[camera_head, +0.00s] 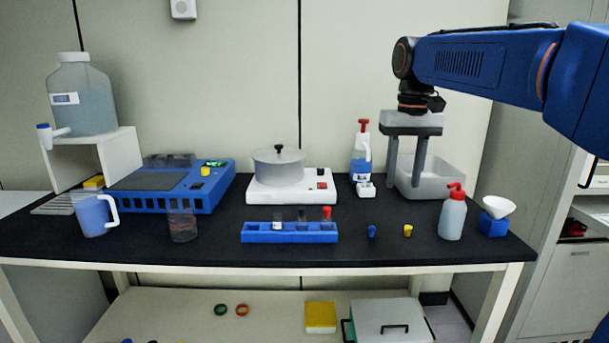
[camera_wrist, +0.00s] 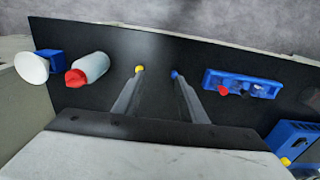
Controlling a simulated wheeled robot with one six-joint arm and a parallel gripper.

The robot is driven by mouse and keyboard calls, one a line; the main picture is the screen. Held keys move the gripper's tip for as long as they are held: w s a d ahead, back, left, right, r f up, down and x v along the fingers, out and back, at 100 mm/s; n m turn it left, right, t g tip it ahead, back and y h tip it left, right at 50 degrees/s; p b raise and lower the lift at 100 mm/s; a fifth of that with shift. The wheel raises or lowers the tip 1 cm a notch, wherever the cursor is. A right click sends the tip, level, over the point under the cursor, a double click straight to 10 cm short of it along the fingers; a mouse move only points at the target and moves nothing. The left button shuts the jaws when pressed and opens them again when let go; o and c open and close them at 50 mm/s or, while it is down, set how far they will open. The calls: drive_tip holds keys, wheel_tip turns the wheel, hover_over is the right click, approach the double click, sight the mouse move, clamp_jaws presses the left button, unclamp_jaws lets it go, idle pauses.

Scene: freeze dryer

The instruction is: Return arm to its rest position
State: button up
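My arm reaches in from the right in the head view, and my gripper (camera_head: 406,170) points down above the right part of the black bench. Its two fingers are apart with nothing between them, and it is clear of the bench top. In the wrist view my gripper (camera_wrist: 160,72) also shows open and empty. Beyond its fingertips, a yellow cap (camera_wrist: 139,69) and a blue cap (camera_wrist: 175,74) lie on the bench. In the head view the blue cap (camera_head: 372,231) and yellow cap (camera_head: 408,230) lie near the front edge.
A grey tub (camera_head: 450,178) stands behind my gripper. A red-topped wash bottle (camera_head: 453,215) and a funnel on a blue block (camera_head: 495,222) stand to the right. A blue vial rack (camera_head: 262,237), a white hot plate (camera_head: 262,192) with a pot and a pump bottle (camera_head: 361,150) are left.

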drive_tip(key=s+d+f+t, duration=0.2)
drive_tip(key=s+d+f, duration=0.1)
drive_tip(key=s+f, duration=0.9)
drive_tip(key=s+d+f+t, duration=0.2)
drive_tip(key=s+d+f, duration=0.1)
drive_tip(key=s+f, duration=0.8)
drive_tip(key=s, duration=0.5)
drive_tip(key=shift+f, duration=0.35)
